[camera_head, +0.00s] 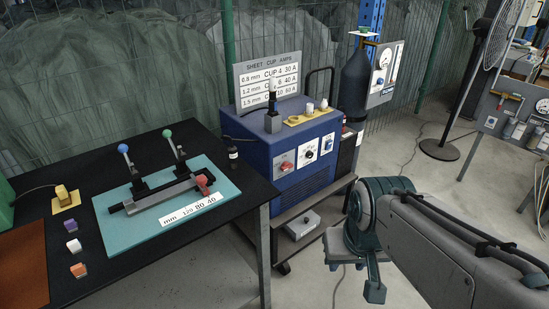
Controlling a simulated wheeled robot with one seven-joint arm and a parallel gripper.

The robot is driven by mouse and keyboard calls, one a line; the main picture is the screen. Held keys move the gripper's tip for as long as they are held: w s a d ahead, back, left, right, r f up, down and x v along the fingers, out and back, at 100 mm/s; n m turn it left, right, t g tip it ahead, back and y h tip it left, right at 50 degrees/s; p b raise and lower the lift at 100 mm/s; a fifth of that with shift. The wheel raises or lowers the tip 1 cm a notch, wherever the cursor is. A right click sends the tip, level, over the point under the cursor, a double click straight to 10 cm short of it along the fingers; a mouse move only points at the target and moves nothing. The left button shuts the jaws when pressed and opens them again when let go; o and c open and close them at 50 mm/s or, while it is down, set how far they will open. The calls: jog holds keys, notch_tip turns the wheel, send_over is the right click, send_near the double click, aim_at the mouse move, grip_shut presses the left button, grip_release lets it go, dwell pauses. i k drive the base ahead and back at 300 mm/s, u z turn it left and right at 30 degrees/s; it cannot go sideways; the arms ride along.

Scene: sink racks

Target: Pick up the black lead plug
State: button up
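A small black piece with a pale band (233,157) stands upright at the right edge of the black table; whether it is the black lead plug is not clear. A dark grey block with an upright post (273,121) sits on top of the blue welding machine (262,152) and could also be it. My gripper (356,279) hangs at the lower right, in front of the machine and well to the right of both pieces. Its teal fingers look apart, with nothing seen between them. The far side of the fingers is hidden.
The black table (75,171) holds a teal mat (110,214) with a clamp jig (165,193), a yellow block (62,193) and several coloured blocks. A gas cylinder (354,84) stands right of the machine. A grey pedal box (303,225) lies low on the cart.

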aim_at(232, 150)
jog(key=z, duration=3.9)
jog(key=i, duration=0.1)
jog(key=u, duration=3)
jog(key=i, duration=1.15)
jog(key=u, duration=1.25)
jog(key=i, duration=0.75)
jog(key=u, duration=0.9)
